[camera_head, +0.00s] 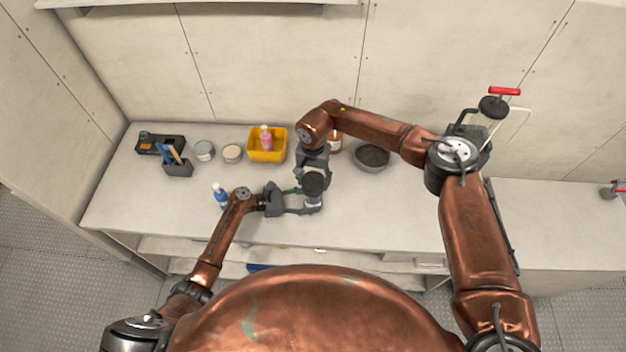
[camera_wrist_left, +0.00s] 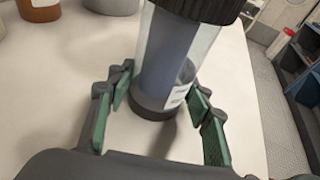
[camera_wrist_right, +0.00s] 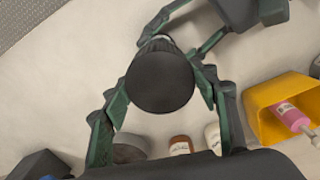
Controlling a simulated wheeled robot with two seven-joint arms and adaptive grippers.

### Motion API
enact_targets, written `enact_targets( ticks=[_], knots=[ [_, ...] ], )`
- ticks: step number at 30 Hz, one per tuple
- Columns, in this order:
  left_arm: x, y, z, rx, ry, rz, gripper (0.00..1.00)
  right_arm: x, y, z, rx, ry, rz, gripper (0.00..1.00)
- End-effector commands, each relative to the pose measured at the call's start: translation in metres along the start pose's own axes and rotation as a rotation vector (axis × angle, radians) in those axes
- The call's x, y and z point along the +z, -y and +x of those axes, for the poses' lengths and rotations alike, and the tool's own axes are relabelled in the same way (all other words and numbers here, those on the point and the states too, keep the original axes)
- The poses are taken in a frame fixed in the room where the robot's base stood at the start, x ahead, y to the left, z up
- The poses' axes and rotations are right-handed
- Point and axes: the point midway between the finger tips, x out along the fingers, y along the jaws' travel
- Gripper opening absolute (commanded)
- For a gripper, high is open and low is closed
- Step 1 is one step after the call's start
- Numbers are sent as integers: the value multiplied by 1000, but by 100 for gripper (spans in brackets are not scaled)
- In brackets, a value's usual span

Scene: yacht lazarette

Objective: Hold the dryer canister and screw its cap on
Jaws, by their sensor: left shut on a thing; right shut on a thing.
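The dryer canister (camera_head: 314,204) stands upright near the counter's front edge. In the left wrist view the canister (camera_wrist_left: 178,50) is a clear tube with a grey core, dark base and white label. My left gripper (camera_head: 296,202) is shut around it from the left side. The black cap (camera_head: 313,186) sits on the canister's top. The cap's ribbed edge (camera_wrist_left: 205,8) shows at the top of the left wrist view, and its round flat top (camera_wrist_right: 160,82) in the right wrist view. My right gripper (camera_head: 313,176) points down from above, shut on the cap. Any thread is hidden.
A yellow bin (camera_head: 267,157) with a pink bottle, a grey bowl (camera_head: 371,158), two small tubs (camera_head: 204,150), a dark caddy (camera_head: 177,168) and a blue bottle (camera_head: 219,196) stand on the counter (camera_head: 130,205).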

Motion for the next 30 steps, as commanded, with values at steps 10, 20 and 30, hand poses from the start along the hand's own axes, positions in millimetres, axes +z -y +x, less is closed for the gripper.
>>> enact_targets(
  ticks=[10, 20, 30],
  knots=[
    [1, -1, 0, 3, 2, -2, 3, -1, -1, 0, 0, -1, 8, 65],
    [1, -1, 0, 2, 2, -2, 3, -1, 0, 0, 0, -1, 4, 75],
    [0, -1, 0, 2, 1, -1, 3, -1, 0, -29, -2, -2, 3, 75]
  ],
)
